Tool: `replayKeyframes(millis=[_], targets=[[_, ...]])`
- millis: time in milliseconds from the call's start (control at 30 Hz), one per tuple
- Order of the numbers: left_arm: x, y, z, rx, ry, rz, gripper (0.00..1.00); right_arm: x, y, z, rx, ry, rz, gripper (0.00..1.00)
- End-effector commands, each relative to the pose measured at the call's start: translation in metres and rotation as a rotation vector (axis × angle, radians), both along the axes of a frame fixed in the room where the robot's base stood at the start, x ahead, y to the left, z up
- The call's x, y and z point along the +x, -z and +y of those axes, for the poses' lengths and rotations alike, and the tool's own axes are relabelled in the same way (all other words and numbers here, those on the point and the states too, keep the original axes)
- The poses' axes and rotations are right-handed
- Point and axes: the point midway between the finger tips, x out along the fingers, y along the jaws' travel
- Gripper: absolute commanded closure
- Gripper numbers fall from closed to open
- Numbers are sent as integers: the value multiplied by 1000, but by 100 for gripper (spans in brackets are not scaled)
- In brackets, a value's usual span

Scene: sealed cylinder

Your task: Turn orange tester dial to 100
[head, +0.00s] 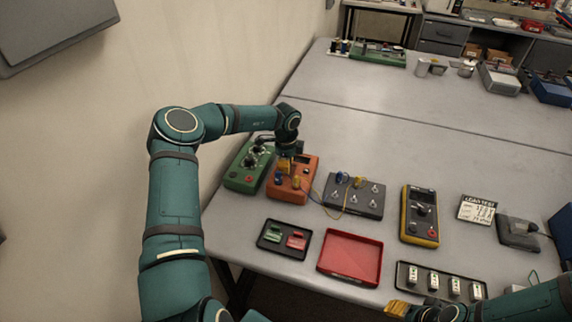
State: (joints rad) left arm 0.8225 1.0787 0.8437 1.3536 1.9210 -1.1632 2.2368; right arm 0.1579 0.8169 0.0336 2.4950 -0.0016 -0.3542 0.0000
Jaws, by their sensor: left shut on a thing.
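The orange tester (305,182) lies on the table left of the middle, beside a green tester (240,178). My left gripper (286,166) points down over the upper part of the orange tester and is shut on its dial. The dial is hidden behind the gripper, so its pointer and scale cannot be read. Yellow and dark leads plug into the orange tester's lower part. My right gripper (405,309) is low at the bottom edge, away from the tester; its fingers are too small and partly hidden to judge.
A dark terminal box (370,208) stands right of the orange tester, joined by leads. A yellow-edged multimeter (419,232), a red tray (350,270) and a dark tray (268,249) with small blocks lie nearby.

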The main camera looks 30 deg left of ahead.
Motion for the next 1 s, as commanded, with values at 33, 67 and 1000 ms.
replayKeyframes(millis=[33, 67, 1000], targets=[[1, -1, 0, 1, 11, -2, 100, 0, 0, 0, 0, 0, 0, 57], [1, -1, 0, 1, 19, -2, 100, 0, 0, 0, 0, 0, 0, 57], [0, 0, 0, 1, 795, 0, 100, 0, 0, 0, 0, 0, 0, 57]])
